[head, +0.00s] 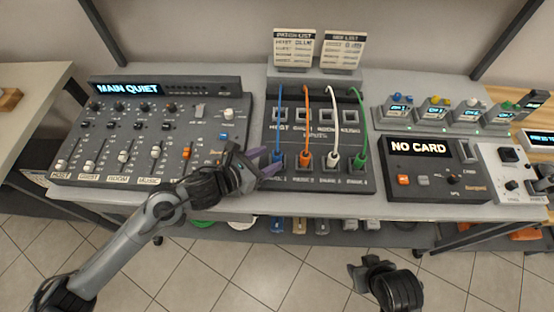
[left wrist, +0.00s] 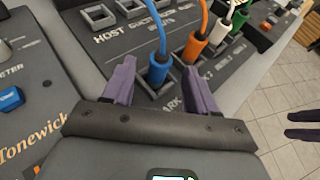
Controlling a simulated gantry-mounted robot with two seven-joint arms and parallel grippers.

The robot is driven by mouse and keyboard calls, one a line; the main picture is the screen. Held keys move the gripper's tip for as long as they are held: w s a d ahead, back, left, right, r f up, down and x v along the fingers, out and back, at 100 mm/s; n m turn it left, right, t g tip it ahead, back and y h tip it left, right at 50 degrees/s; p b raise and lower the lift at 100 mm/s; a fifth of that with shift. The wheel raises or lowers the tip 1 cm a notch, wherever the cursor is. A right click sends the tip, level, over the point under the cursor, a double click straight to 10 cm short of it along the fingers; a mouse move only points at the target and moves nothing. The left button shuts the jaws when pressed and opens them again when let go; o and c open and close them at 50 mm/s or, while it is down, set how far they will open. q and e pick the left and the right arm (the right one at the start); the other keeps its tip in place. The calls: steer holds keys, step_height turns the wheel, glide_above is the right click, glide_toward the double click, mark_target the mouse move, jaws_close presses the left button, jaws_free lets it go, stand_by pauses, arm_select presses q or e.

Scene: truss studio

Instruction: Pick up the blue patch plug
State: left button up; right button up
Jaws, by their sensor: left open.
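The blue patch plug (head: 278,159) stands upright in the leftmost lower socket of the patch panel (head: 318,178), its blue cable rising to the back. In the left wrist view the blue plug (left wrist: 158,70) shows between the two purple fingers of my left gripper (left wrist: 157,78), with gaps on both sides. My left gripper (head: 266,162) is open at the plug in the head view and holds nothing. My right gripper (head: 366,266) hangs low in front of the table, away from the panel. Its two dark fingers (left wrist: 304,125) show apart at the right of the left wrist view.
Orange (head: 306,159), white (head: 333,158) and green (head: 360,161) plugs stand in a row to the right of the blue one. A mixer (head: 135,178) is at left. A card unit (head: 430,188) is at right. Two list cards (head: 294,48) stand behind.

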mark_target(274, 156)
arm_select(q)
steer(key=shift+x, duration=1.55)
jaws_close()
